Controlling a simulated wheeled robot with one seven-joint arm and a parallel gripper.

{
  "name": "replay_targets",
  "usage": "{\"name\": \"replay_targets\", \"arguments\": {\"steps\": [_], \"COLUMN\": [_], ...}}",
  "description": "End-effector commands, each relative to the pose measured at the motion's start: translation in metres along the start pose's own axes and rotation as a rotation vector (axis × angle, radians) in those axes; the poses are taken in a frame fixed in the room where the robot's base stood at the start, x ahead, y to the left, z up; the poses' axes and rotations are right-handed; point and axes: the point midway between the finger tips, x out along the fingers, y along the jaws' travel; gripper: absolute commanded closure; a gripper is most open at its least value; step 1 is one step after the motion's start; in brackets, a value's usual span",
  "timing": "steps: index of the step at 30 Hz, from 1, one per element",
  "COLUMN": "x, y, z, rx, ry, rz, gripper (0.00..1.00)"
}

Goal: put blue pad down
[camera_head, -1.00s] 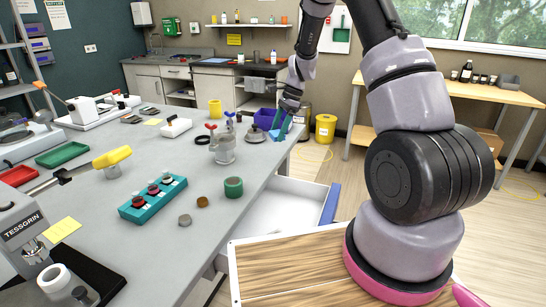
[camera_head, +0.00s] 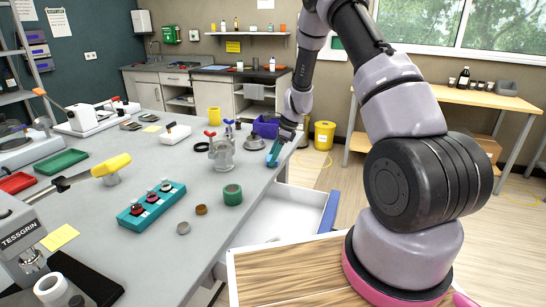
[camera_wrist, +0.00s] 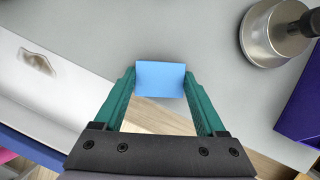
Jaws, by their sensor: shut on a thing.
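The blue pad (camera_wrist: 160,78) is a small flat light-blue block. It is held between the teal fingertips of my gripper (camera_wrist: 160,82) in the wrist view. In the head view my gripper (camera_head: 274,153) is low at the right edge of the grey bench (camera_head: 150,210), with the fingers pointing down. Only a little of the pad shows there, at the fingertips. In the wrist view the pad lies over the grey bench top, close to its edge. I cannot tell whether it touches the surface.
A silver round piece with a dark knob (camera_wrist: 272,38) and a purple bin (camera_wrist: 306,112) are close by. A clear jar with a red top (camera_head: 222,156) stands to the left. An open white drawer (camera_head: 280,215) juts out below the bench edge.

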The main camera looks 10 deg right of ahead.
Motion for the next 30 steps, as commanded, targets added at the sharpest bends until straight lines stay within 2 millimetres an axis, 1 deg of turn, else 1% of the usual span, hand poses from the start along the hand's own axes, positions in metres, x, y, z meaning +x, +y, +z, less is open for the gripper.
{"name": "replay_targets", "arguments": {"steps": [10,11,12,13,20,23,26,30], "x": [0.004,0.005,0.004,0.004,0.004,-0.002,-0.016,-0.046], "y": [0.000,0.000,0.000,0.000,0.000,-0.001,-0.001,-0.001], "z": [-0.002,-0.002,-0.002,-0.002,-0.001,0.000,0.000,0.000], "rx": [0.000,-0.001,-0.001,-0.001,-0.001,-0.002,-0.002,-0.003], "ry": [0.000,0.000,0.000,0.000,0.000,0.000,0.000,-0.001], "rz": [0.000,0.000,0.000,0.000,0.000,-0.002,-0.003,-0.005], "gripper": [0.79,0.23,0.08,0.00,0.00,0.00,0.00,0.00]}}
